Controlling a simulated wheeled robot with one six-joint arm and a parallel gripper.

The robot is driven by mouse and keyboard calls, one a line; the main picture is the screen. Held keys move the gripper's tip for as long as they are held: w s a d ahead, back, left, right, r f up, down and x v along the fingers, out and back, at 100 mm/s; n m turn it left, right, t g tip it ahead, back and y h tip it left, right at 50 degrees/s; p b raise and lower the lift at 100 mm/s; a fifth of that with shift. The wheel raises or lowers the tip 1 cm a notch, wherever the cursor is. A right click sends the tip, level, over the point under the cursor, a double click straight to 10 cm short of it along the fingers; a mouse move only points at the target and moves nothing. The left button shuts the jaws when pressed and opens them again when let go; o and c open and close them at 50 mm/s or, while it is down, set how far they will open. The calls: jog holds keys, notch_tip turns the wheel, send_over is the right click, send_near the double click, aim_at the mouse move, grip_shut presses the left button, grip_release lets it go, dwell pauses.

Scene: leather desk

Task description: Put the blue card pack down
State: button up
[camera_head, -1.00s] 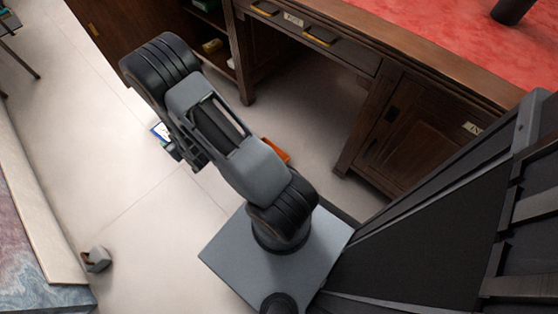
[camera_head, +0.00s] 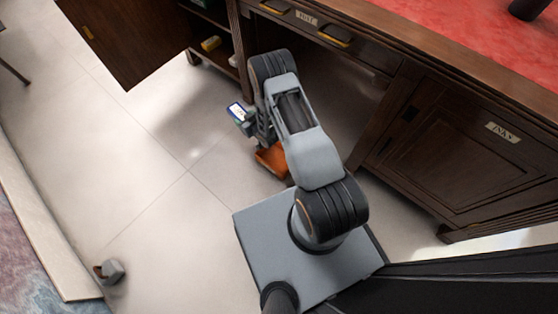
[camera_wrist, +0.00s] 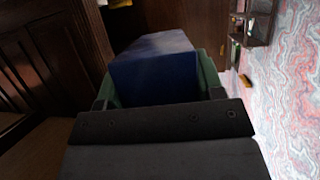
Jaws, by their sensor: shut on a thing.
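The blue card pack (camera_wrist: 155,62) fills the middle of the wrist view as a dark blue box, with green finger parts on both sides of it. My gripper (camera_wrist: 158,95) is shut on it. In the head view the card pack (camera_head: 238,112) shows as a small white and blue patch at the end of my arm. My gripper (camera_head: 252,124) is there partly hidden by my arm links. The pack is held in front of the desk's open cabinet side; its exact height above the floor is hard to tell.
The wooden desk (camera_head: 440,75) has a red leather top (camera_head: 430,22). An open shelf holds a yellow item (camera_head: 211,43). An orange-brown object (camera_head: 272,160) lies on the floor beside my arm. A small grey object (camera_head: 112,271) lies lower left. Pale floor (camera_head: 140,165) is clear.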

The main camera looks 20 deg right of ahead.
notch_tip(320, 180, down, 8)
jog(key=n+y, duration=0.2)
jog(key=s+d+f+b, duration=0.7)
jog(key=d+f, duration=0.3)
jog(key=f, duration=0.3)
jog(key=shift+s+d, duration=0.3)
jog(key=shift+s, duration=0.45)
jog(key=shift+f+b, duration=0.45)
jog(key=shift+b, duration=0.05)
jog(key=shift+f, duration=0.15)
jog(key=o, duration=1)
jog(key=shift+g, duration=0.3)
